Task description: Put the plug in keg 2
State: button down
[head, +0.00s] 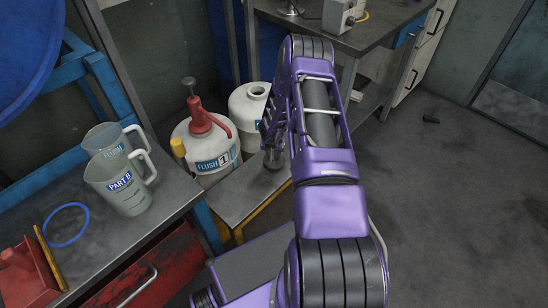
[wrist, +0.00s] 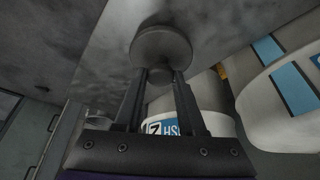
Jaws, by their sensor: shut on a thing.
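My gripper (wrist: 160,92) is shut on the plug, a grey round disc (wrist: 160,46) with a short stem between the fingers. In the head view the plug (head: 274,160) is a small dark shape below my wrist, over or near a low grey stand. Keg 2 (head: 247,108) is the white keg at the back, with an open round mouth on top. My arm hides its right side and label. Its blue label with a "2" shows in the wrist view (wrist: 168,128), beyond the fingers. The plug is apart from the keg's mouth.
Keg 1 (head: 207,147), with a red pump, stands left of keg 2. A low grey stand (head: 240,194) with yellow legs is in front. Jugs (head: 122,184) stand on the left bench (head: 110,235). Another bench (head: 355,42) is behind. Floor at right is mostly clear.

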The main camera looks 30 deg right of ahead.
notch_tip(320, 180, up, 16)
jog(key=p, duration=1)
jog(key=shift+f, duration=0.25)
